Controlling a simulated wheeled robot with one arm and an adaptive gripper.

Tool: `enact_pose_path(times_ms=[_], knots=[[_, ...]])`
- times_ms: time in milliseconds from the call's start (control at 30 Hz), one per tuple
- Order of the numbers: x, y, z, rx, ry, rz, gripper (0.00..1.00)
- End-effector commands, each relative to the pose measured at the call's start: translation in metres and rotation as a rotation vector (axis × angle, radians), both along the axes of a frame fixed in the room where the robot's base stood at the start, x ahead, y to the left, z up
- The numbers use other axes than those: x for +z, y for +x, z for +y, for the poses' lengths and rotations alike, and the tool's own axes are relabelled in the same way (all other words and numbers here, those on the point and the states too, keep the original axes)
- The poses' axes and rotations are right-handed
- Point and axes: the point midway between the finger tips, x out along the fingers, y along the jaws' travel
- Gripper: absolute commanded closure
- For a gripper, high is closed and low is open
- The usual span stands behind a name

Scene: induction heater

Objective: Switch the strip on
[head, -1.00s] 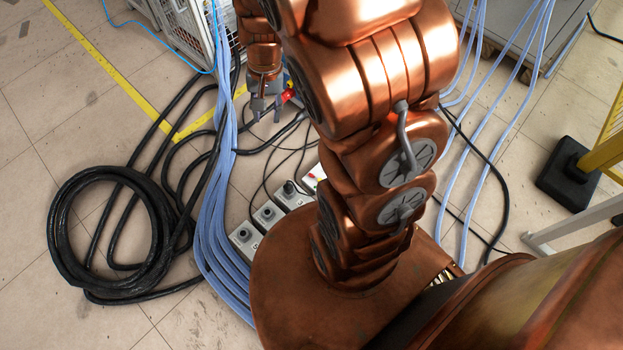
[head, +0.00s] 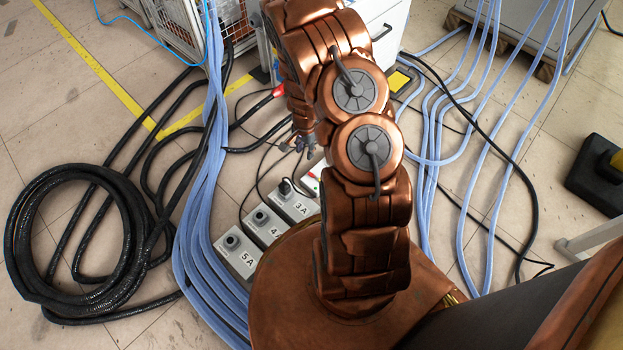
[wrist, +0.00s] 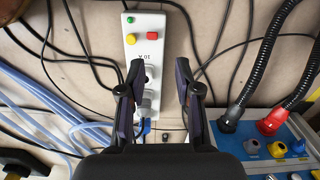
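In the wrist view, the white strip (wrist: 145,52) lies below my gripper, running from top to bottom. Round grey sockets lie nearer, partly between my fingers. My gripper (wrist: 159,66) is open and empty, its fingers apart on either side of the strip's line. In the head view, my gripper (head: 305,142) is small and partly hidden by my arm. The strip's end with a red spot (head: 313,176) shows beside my arm.
Grey socket boxes (head: 265,226) marked with amperages stand on the floor. Blue hoses (head: 195,235) and a coiled black cable (head: 85,235) lie to the left. In the wrist view, a blue panel (wrist: 255,135) with knobs and black and red plugs is at right.

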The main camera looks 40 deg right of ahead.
Motion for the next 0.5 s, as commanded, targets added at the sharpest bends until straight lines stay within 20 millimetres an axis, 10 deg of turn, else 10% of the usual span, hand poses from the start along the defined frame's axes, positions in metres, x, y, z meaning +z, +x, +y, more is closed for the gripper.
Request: enact_pose_path(times_ms=[133, 500], knots=[[-0.05, -0.006, -0.011, -0.059, -0.014, 0.008, 0.67], [-0.079, -0.009, -0.016, -0.091, -0.023, 0.01, 0.67]])
